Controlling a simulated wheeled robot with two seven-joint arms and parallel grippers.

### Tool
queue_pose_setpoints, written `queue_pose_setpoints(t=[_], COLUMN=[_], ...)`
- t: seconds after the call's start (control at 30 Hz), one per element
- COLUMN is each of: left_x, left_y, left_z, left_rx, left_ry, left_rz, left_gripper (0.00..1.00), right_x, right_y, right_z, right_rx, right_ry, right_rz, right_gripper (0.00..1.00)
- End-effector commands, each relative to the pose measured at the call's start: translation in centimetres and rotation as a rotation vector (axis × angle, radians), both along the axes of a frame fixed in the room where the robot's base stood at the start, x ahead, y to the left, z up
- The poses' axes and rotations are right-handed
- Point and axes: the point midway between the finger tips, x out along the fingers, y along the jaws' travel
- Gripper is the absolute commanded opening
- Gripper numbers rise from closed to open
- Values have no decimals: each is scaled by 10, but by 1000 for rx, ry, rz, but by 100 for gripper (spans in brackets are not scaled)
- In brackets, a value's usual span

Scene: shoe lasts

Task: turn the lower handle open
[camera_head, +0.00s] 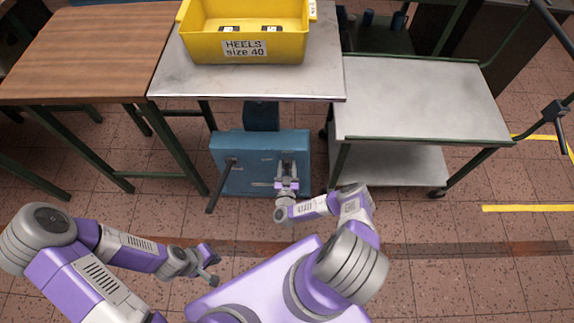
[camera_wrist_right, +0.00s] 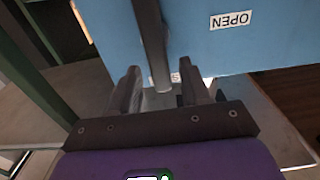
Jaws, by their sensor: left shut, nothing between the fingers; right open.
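The blue machine box (camera_head: 228,150) stands under the front edge of the metal-topped table. In the right wrist view its blue face (camera_wrist_right: 200,45) bears an upside-down OPEN label (camera_wrist_right: 231,19). A grey bar-like handle (camera_wrist_right: 152,45) runs down that view, its end between the fingertips of my right gripper (camera_wrist_right: 160,82). The right gripper is open, a finger on each side of the bar; I cannot tell whether they touch it. In the head view this gripper (camera_head: 289,168) is at the box's right front. My left gripper (camera_head: 209,265) is shut and empty, well in front of the box.
A dark lever (camera_head: 220,188) sticks out at the box's left front. A yellow HEELS bin (camera_head: 245,72) sits on the metal table (camera_head: 180,78). A wooden table (camera_head: 85,50) stands left and a grey cart (camera_head: 420,100) right. The floor before the box is clear.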

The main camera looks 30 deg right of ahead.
Motion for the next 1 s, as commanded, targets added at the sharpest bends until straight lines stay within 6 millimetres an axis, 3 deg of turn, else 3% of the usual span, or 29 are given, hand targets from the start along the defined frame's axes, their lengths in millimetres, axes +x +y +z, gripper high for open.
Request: queue_pose_setpoints(t=[0.2,0.47,0.77,1.0], left_x=[0,0,0,0], left_y=[0,0,0,0], left_z=[-8,-7,-7,-6], left_rx=[0,0,0,0], left_ry=[0,0,0,0], left_rz=[0,0,0,0], left_gripper=[0,0,0,0], right_x=[16,17,17,17], right_y=[-9,-10,-9,-9], right_z=[-1,0,0,0], right_rx=[1,2,2,-9], right_ry=[1,1,1,8], right_rz=[1,2,2,3], right_gripper=[47,47,2,0])
